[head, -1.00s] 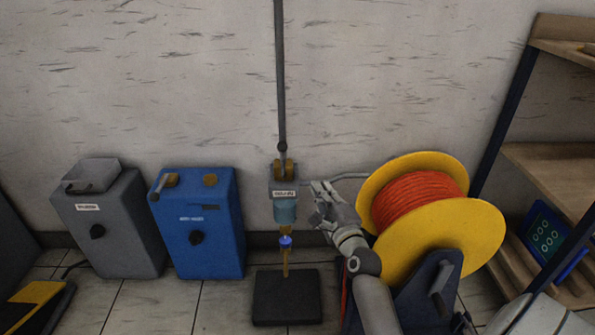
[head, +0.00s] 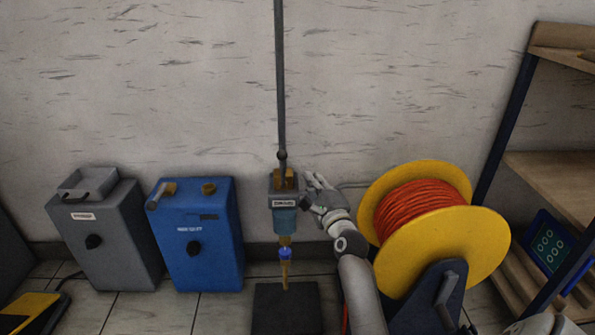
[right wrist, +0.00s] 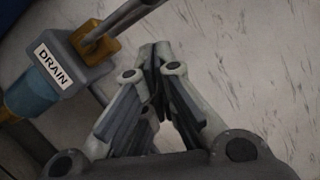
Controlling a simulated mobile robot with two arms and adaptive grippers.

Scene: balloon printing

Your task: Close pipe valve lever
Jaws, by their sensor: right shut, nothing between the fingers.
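The pipe valve is a grey block labelled DRAIN (head: 284,203), with a brass part (head: 285,180) on top and a blue-grey section (head: 285,221) below. A long dark rod (head: 280,80) rises from it along the wall. I cannot tell whether this rod is the lever or a pipe. My right gripper (head: 309,181) is just right of the valve, shut and empty. In the right wrist view, the closed fingers (right wrist: 155,55) point up beside the DRAIN block (right wrist: 72,65), apart from it. Grey rods (right wrist: 125,18) leave the brass part there. My left gripper is out of view.
A yellow reel with red hose (head: 455,245) stands close right of my right arm. A blue box (head: 195,255) and a grey box (head: 118,250) stand left. A blue-collared nozzle (head: 285,255) hangs above a black plate (head: 287,308). Shelves (head: 555,180) are far right.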

